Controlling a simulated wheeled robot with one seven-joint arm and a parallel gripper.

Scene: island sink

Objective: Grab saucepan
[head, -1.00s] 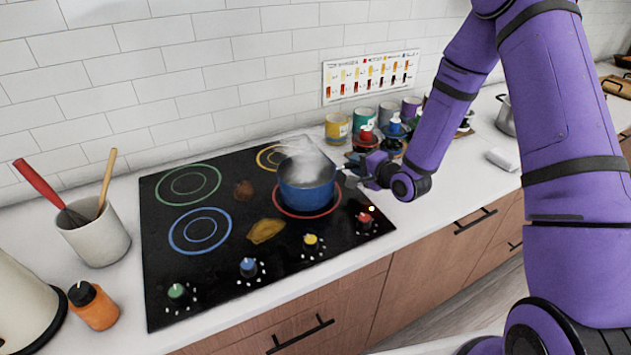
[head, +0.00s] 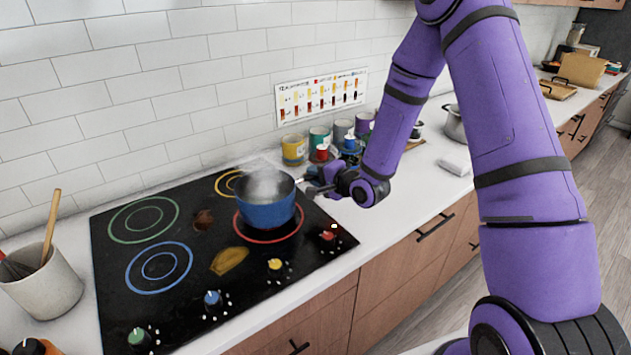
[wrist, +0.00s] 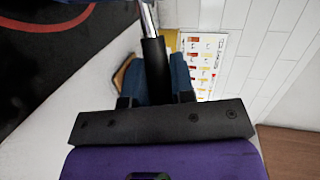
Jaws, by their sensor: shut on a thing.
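The blue saucepan (head: 266,213) is upright over the red-ringed burner, with steam above its open top. A strip of red ring shows below and beside it; I cannot tell whether its base touches the stove. Its handle points right, toward my gripper (head: 318,187). In the wrist view, my gripper (wrist: 155,88) is shut on the dark saucepan handle (wrist: 156,70), which runs between the fingers to a metal shank. The pan's body is mostly out of the wrist view, with a bit of blue at the top edge.
The black stove (head: 190,290) has coloured rings, knobs and food-like patches. Several jars (head: 293,150) and bottles stand behind my gripper, close to the wall. A utensil crock (head: 42,285) is at left. A metal pot (head: 454,125) stands farther right. Counter right of the stove is partly clear.

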